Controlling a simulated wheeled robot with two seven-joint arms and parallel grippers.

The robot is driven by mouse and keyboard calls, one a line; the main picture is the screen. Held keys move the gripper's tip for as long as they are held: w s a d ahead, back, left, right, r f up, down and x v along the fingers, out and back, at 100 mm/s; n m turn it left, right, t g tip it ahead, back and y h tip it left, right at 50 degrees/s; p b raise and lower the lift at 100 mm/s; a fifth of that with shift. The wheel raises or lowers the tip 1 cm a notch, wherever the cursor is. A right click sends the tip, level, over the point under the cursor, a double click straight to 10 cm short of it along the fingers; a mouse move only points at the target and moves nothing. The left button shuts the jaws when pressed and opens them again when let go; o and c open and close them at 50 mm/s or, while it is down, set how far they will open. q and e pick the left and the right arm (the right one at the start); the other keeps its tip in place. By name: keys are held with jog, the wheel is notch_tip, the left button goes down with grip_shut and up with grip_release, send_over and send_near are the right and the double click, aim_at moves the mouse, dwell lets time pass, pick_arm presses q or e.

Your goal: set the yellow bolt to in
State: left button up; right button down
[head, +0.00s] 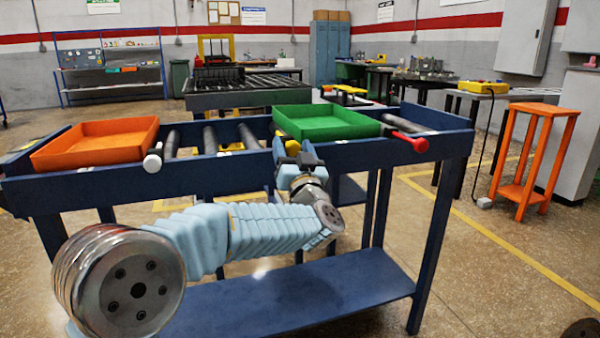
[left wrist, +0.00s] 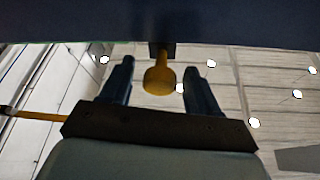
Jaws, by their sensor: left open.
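The yellow bolt (head: 292,147) shows as a small round yellow knob at the front rail of the blue roller table (head: 220,176), just below the green tray. In the left wrist view the yellow bolt (left wrist: 158,80) has a round head on a short stem against the dark blue rail. My left gripper (head: 298,158) is at the rail, right by the bolt. In the left wrist view its two fingers (left wrist: 159,88) are apart, one on each side of the bolt head, with visible gaps on both sides. My right gripper is not in view.
An orange tray (head: 97,143) and a green tray (head: 325,122) sit on the table. A white knob (head: 152,163) and a red handle (head: 418,144) stick out from the front rail. An orange stool (head: 537,110) stands at the right. The floor there is open.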

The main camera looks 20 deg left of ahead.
pick_arm(q)
jog(key=b+v, duration=0.1)
jog(key=v, duration=1)
jog(key=shift+d+f, duration=0.1)
jog(key=shift+f, duration=0.05)
jog(key=w+d+f+m+g+h, duration=0.1)
jog(key=w+f+m+h, duration=0.2)
jog(key=f, duration=0.6)
jog(key=w+d+f+m+h, duration=0.15)
jog(key=f+h, duration=0.25)
jog(key=f, duration=0.4)
jog(key=s+f+g+h+p, duration=0.1)
jog(key=s+f+g+h, duration=0.15)
jog(key=f, duration=0.85)
jog(key=s+f+g+h, duration=0.15)
jog(key=f+g, duration=0.25)
jog(key=f, duration=0.7)
jog(key=s+f+n+g+h, duration=0.1)
jog(key=s+f+g+h, duration=0.1)
jog(key=s+f+g, duration=0.3)
jog(key=s+d+f+n+g+h+p, duration=0.1)
jog(key=s+f+g, duration=0.5)
jog(key=s+f, duration=0.8)
jog(key=s+n+h, duration=0.1)
jog(key=s, duration=0.5)
jog(key=shift+s, duration=0.2)
jog(key=shift+w+d, duration=0.1)
jog(key=shift+d, duration=0.05)
